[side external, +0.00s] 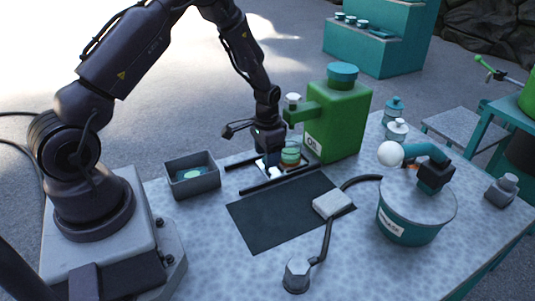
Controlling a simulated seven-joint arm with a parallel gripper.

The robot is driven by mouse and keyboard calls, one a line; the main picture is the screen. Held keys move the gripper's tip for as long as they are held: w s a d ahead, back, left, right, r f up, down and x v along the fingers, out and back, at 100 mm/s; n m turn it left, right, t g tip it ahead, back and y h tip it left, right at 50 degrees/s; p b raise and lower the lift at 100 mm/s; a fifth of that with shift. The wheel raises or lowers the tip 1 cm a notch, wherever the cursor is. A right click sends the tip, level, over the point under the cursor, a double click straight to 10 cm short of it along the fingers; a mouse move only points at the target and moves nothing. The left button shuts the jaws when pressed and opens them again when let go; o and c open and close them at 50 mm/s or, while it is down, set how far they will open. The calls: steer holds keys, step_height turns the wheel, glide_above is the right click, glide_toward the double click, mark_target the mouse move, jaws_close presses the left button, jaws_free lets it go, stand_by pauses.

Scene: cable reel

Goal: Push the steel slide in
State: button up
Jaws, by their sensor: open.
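The steel slide (262,164) is a small bright plate lying between two dark rails at the foot of the green machine (336,120). A small glass-like cup with a green band (291,153) stands at the slide's right end, below the machine's spout. My gripper (270,168) points down over the slide, just left of the cup. Its jaws are open. The fingers hide part of the slide, and I cannot tell whether they touch it.
A grey tray (193,183) with a teal item stands left of the rails. A dark mat (275,217), a white cabled box (334,203) and a teal drum (407,231) lie nearer the front. Bottles (394,110) stand right of the machine.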

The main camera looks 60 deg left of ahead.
step_height(320, 180, up, 12)
steer(key=shift+r, duration=0.25)
stand_by(0.3)
steer(key=s+d+r+t, duration=0.2)
steer(key=s+d+r, duration=0.5)
steer(key=s+r, duration=0.2)
steer(key=s+d+r+t, duration=0.3)
steer(key=s+d+r, duration=0.4)
steer(key=s+r, duration=0.2)
steer(key=shift+s+r+t, duration=0.3)
steer(key=shift+s+r, duration=0.1)
steer(key=shift+s, duration=0.25)
